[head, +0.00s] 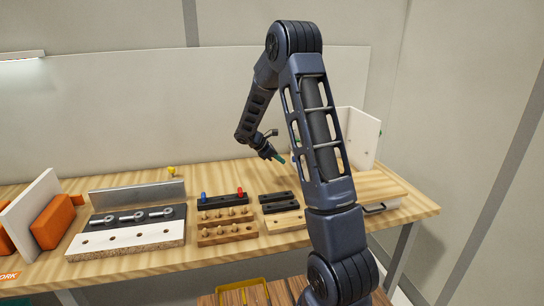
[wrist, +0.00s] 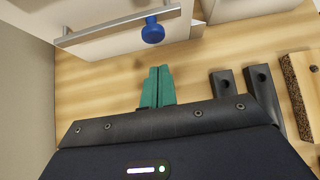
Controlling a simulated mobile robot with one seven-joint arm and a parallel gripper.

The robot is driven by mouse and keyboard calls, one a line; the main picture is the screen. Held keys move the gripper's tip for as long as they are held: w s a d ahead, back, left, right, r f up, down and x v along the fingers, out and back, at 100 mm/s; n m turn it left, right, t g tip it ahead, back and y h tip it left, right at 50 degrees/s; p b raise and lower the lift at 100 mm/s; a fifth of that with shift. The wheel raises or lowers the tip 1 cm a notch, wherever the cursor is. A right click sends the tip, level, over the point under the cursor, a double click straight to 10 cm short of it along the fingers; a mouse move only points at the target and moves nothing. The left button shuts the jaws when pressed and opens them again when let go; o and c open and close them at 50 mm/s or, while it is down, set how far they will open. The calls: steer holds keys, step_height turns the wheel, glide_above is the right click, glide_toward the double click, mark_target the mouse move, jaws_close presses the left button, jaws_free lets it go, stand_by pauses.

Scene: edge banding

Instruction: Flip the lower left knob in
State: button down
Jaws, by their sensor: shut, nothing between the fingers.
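In the wrist view a round blue knob (wrist: 152,30) sticks out by a white panel with a metal bar handle (wrist: 118,25). My gripper (wrist: 157,88) has green fingers pressed together with nothing between them. The fingertips are a short way below the knob in that picture and apart from it. In the head view my gripper (head: 281,159) hangs over the back middle of the workbench, its green tips pointing down and right. My arm hides part of the white panels (head: 363,137) on the right, and I cannot make out the blue knob there.
Black blocks with holes (head: 276,197) lie near the gripper; two also show in the wrist view (wrist: 226,86). The bench (head: 420,208) also holds wooden peg blocks (head: 228,234), a white-topped board (head: 125,240) and orange blocks (head: 53,222). Bare wood surrounds the fingertips.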

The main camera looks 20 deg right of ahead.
steer(key=shift+d+r, duration=0.15)
steer(key=shift+d, duration=0.6)
steer(key=shift+d+r, duration=0.1)
steer(key=shift+d, duration=0.6)
steer(key=shift+d, duration=1.3)
steer(key=shift+a, duration=0.5)
glide_toward(293, 158)
steer(key=a, duration=0.5)
steer(key=shift+w+r, duration=0.1)
steer(key=shift+r, duration=0.1)
